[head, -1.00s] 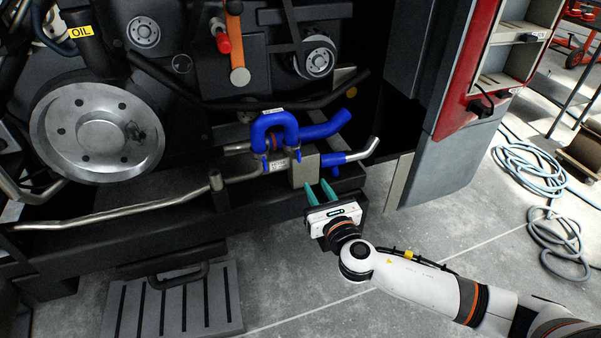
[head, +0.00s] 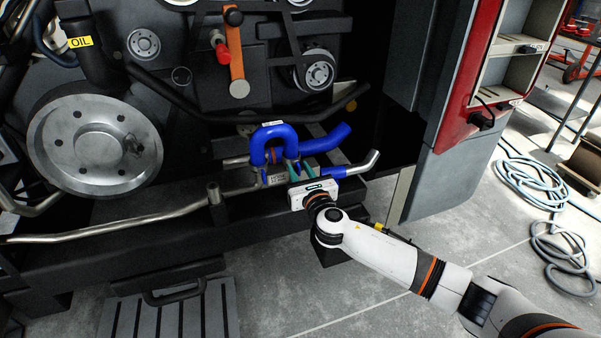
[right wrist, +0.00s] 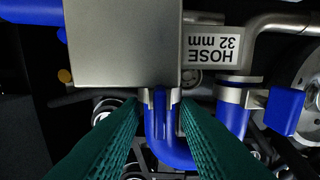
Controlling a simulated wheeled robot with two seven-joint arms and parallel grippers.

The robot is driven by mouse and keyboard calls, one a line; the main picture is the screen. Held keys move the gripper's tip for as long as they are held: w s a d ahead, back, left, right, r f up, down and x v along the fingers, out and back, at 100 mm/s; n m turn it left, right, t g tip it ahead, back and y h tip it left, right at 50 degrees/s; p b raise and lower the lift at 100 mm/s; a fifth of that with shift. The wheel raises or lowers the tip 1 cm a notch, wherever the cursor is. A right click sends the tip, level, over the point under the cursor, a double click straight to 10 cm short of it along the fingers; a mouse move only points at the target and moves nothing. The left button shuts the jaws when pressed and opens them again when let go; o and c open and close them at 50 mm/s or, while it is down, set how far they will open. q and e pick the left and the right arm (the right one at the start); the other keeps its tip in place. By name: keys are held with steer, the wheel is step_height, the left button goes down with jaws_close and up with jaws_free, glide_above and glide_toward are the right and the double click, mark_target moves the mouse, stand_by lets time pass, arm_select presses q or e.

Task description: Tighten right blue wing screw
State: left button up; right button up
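The blue U-shaped hose (head: 272,135) stands on metal pipe fittings at the engine's lower front; it also shows in the right wrist view (right wrist: 170,150). In that view a narrow blue piece, seemingly the right wing screw seen edge-on (right wrist: 160,101), sits at a metal clamp between my fingers. The other blue wing screw (right wrist: 283,110) sticks out broad and flat at the picture's right. My right gripper (head: 301,168) reaches up to the right hose end. Its green fingers (right wrist: 160,112) are open, one on each side of the blue piece, with gaps visible. My left gripper is not in view.
A grey metal block (right wrist: 125,45) lies close above the fingertips in the right wrist view, beside a "HOSE 32 mm" label (right wrist: 214,43). A blue-sleeved pipe (head: 350,168) runs right of the gripper. A dark beam (head: 150,246) lies below. Open floor lies front right.

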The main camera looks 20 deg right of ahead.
jaws_close()
